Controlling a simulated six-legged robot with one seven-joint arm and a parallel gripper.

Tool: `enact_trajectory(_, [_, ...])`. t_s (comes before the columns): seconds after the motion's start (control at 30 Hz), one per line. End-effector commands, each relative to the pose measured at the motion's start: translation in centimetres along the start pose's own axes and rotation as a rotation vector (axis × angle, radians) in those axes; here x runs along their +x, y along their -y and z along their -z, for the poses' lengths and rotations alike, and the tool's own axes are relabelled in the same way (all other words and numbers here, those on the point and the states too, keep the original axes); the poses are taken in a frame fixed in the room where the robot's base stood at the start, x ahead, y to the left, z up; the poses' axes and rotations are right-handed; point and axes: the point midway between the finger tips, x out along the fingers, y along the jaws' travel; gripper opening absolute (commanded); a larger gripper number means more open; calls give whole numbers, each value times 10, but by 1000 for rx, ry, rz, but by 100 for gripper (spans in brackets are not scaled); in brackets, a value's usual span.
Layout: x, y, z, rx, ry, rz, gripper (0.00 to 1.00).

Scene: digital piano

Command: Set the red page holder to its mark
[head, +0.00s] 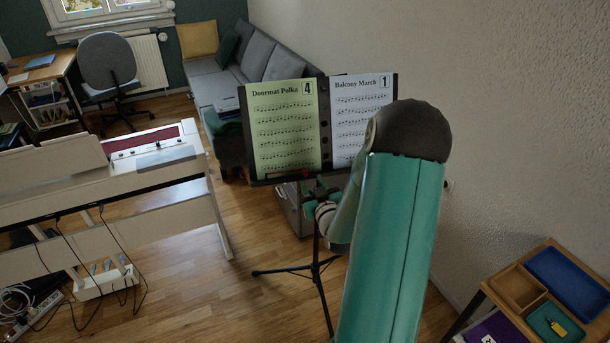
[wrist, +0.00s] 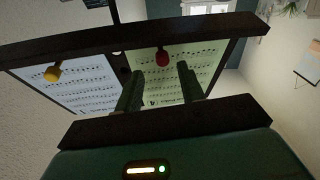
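The red page holder (wrist: 162,57) is a small red knob by the dark ledge of the music stand (wrist: 225,30), over the green sheet. In the head view, red shows at the ledge (head: 303,174), partly hidden by my gripper (head: 318,190). In the wrist view my gripper (wrist: 158,72) is open, its two fingers apart. The red holder appears between and just beyond the fingertips; I cannot tell whether they touch it. A yellow page holder (wrist: 54,71) is over the white sheet. I cannot make out the mark.
The stand holds the green "Doormat Polka" sheet (head: 285,125) and the white "Balcony March" sheet (head: 355,112). A digital piano (head: 165,160) is at left and a sofa (head: 215,85) behind. A table with trays (head: 515,285) is at lower right. The wall is close on the right.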

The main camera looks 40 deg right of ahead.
Motion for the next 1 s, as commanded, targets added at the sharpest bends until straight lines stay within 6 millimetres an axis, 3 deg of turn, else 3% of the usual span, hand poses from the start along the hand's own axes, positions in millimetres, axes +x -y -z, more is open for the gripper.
enact_trajectory(0.1, [23,3,0,1,-2,4,39])
enact_trajectory(0.3, [48,4,1,2,-1,4,39])
enact_trajectory(0.67, [54,6,1,1,0,5,39])
enact_trajectory(0.87, [54,6,1,1,0,5,2])
enact_trajectory(1.0, [54,6,1,1,0,5,0])
